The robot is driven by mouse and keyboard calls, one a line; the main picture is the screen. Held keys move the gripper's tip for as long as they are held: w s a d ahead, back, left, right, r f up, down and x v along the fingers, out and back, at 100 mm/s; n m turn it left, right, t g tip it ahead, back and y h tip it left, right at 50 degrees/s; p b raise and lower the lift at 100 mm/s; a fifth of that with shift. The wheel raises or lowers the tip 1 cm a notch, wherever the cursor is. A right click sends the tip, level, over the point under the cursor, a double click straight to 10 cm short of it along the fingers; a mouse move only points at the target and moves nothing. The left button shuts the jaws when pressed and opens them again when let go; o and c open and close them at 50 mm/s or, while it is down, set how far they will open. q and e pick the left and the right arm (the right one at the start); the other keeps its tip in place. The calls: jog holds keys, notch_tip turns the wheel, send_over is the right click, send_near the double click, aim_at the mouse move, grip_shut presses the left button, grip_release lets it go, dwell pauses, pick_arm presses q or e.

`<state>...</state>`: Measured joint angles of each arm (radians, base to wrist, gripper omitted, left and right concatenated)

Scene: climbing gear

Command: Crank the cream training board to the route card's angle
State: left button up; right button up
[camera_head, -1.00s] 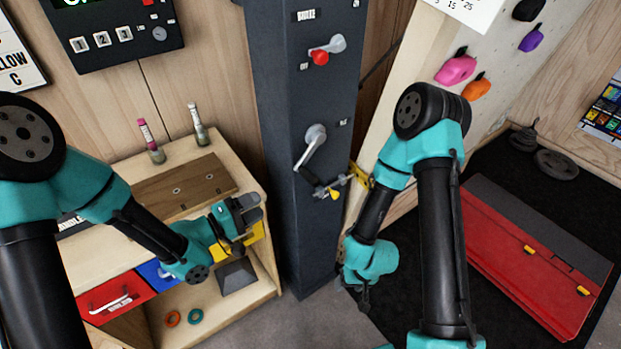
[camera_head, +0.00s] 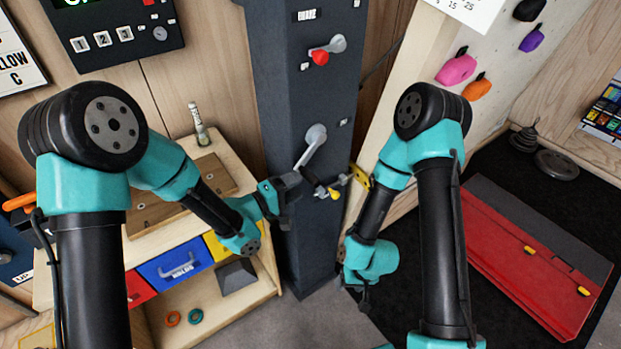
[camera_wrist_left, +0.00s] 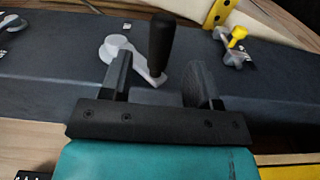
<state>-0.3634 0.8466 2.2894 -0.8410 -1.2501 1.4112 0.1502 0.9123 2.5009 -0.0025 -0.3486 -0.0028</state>
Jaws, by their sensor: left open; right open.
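The cream training board (camera_head: 440,85) leans at the right of the dark column (camera_head: 285,110), with pink, orange and purple holds on it. The crank (camera_head: 313,143) is a grey arm on the column's front, hanging down-left. Its black handle (camera_wrist_left: 162,47) shows upright in the left wrist view, just beyond and between the fingers. My left gripper (camera_head: 292,190) is open and empty beside the column, close to the handle; it also shows in the left wrist view (camera_wrist_left: 158,85). My right gripper (camera_head: 362,295) is low in front of the board's foot, fingers hard to see. The route card's angle cannot be read.
A red-knobbed lever (camera_head: 320,57) sits above the crank. A yellow-tipped pin (camera_head: 334,193) sits just below and right of it. A wooden cabinet with coloured drawers (camera_head: 175,268) stands left. A red and black mat (camera_head: 530,255) lies right.

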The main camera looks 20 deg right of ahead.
aim_at(310, 179)
pick_arm(q)
jog(key=x, duration=0.5)
jog(key=shift+w+d, duration=0.15)
jog(key=shift+d, duration=0.2)
jog(key=shift+c, duration=0.2)
grip_shut()
